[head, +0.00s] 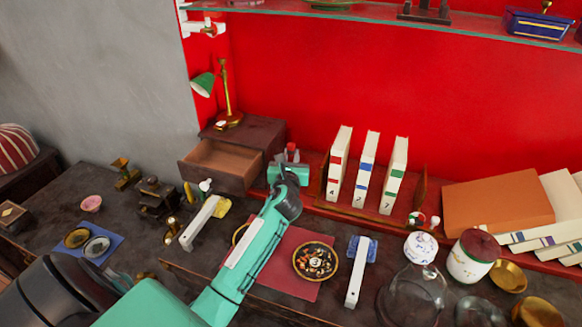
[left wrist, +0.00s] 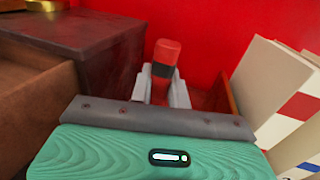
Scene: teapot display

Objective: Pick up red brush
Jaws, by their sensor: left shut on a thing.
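My left gripper (head: 290,160) reaches in beside the drawer box, in front of the red wall. In the left wrist view its two grey fingers (left wrist: 161,86) are shut on the red brush (left wrist: 167,52), which shows as a red block with a dark band below it. The rest of the brush is hidden behind the gripper body. In the head view only a small red tip of the brush (head: 291,147) shows above the gripper. My right gripper is not in view.
The wooden box with its open drawer (head: 222,158) stands close left of the gripper. White numbered books (head: 366,168) stand close to the right. A yellow brush (head: 222,207) and a blue brush (head: 358,266) lie nearby. A glass dome (head: 412,296) stands at front right.

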